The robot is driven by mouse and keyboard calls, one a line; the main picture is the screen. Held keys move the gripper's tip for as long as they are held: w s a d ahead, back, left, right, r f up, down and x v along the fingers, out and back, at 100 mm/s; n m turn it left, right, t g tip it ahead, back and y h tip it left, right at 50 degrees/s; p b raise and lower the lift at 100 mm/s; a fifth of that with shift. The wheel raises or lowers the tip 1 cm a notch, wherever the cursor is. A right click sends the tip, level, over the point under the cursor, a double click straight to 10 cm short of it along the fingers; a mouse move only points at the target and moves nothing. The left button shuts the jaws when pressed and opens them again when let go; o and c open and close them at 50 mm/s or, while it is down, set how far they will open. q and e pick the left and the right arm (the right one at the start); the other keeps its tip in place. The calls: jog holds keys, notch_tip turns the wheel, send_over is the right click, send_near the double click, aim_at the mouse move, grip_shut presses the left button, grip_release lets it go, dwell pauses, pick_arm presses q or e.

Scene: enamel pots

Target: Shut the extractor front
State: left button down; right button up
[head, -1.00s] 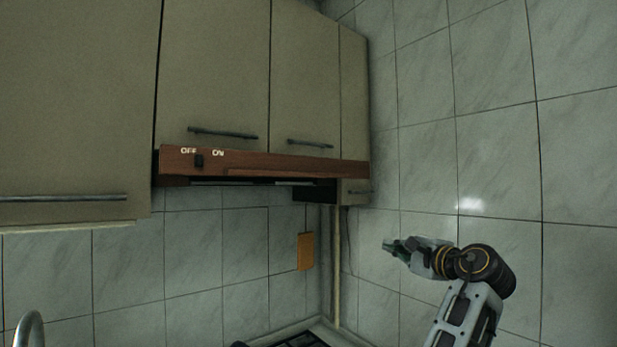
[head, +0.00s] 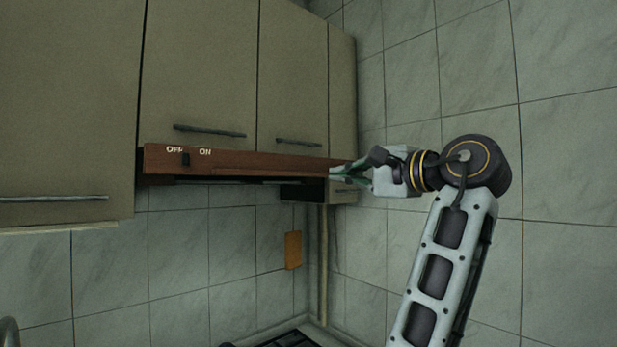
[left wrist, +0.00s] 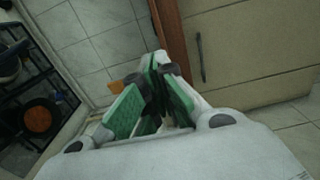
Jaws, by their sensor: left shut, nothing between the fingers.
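The extractor front (head: 240,161) is a long reddish-brown wooden panel with a black switch marked OFF and ON. It runs below the wall cabinets and stands out from their doors, with a dark gap under it. My left gripper (head: 336,173), with green finger pads, is shut and empty at the panel's right end. I cannot tell whether its tips touch the panel. In the left wrist view the brown panel (left wrist: 169,32) runs just beyond the fingertips (left wrist: 161,68). My right gripper is in neither view.
Beige cabinets (head: 200,75) with dark bar handles hang above the panel. A tiled wall (head: 560,150) stands to the right. A hob with a pan (left wrist: 40,120) lies below, and an orange board (head: 293,250) hangs on the back wall.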

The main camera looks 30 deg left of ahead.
aim_at(282, 165)
pick_arm(q)
jog(key=shift+a, duration=0.15)
